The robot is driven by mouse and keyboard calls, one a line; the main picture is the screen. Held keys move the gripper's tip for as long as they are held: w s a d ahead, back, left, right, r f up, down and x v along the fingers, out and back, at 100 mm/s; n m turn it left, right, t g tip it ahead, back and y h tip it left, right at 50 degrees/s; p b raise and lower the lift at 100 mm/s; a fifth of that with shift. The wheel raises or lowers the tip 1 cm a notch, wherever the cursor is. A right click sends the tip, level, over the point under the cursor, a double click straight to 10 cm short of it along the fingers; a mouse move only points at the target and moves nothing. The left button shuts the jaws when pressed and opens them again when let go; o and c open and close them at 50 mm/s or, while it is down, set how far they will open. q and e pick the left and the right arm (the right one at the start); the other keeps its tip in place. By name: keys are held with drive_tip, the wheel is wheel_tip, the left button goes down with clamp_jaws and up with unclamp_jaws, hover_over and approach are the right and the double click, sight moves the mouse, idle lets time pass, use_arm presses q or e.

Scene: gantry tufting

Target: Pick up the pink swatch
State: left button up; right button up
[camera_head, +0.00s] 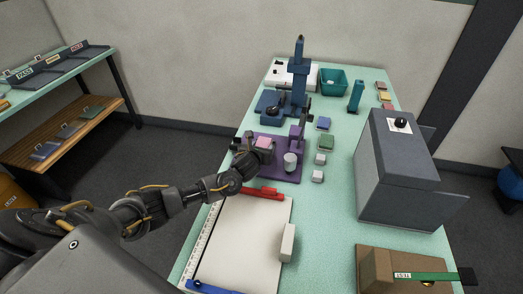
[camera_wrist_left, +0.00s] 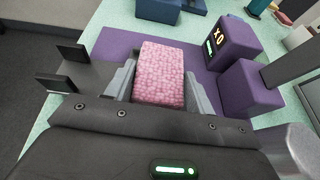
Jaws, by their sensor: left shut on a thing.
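The pink swatch (camera_wrist_left: 160,75) is a small textured pink block. In the left wrist view it sits between the two grey fingers of my left gripper (camera_wrist_left: 160,88), which are shut on it. In the head view the pink swatch (camera_head: 264,143) shows at the end of my left gripper (camera_head: 262,150), over the purple device base (camera_head: 283,170). I cannot tell whether the swatch touches the base. My right gripper is not in view.
The purple device with an "X0" display (camera_wrist_left: 236,42) stands right beside the swatch. A white cylinder (camera_head: 290,162) is close to the gripper. A blue press (camera_head: 298,80) stands behind. A large grey box (camera_head: 395,170) stands right. Several small coloured blocks lie between.

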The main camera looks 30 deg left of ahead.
use_arm(q)
drive_tip(key=w+a+r+b, duration=0.2)
drive_tip(key=a+r, duration=0.4)
drive_tip(key=w+a+r+b, duration=0.3)
drive_tip(key=a+r, duration=0.2)
drive_tip(key=a, duration=0.1)
drive_tip(key=shift+w+a+r+b, duration=0.35)
drive_tip(key=shift+a, duration=0.05)
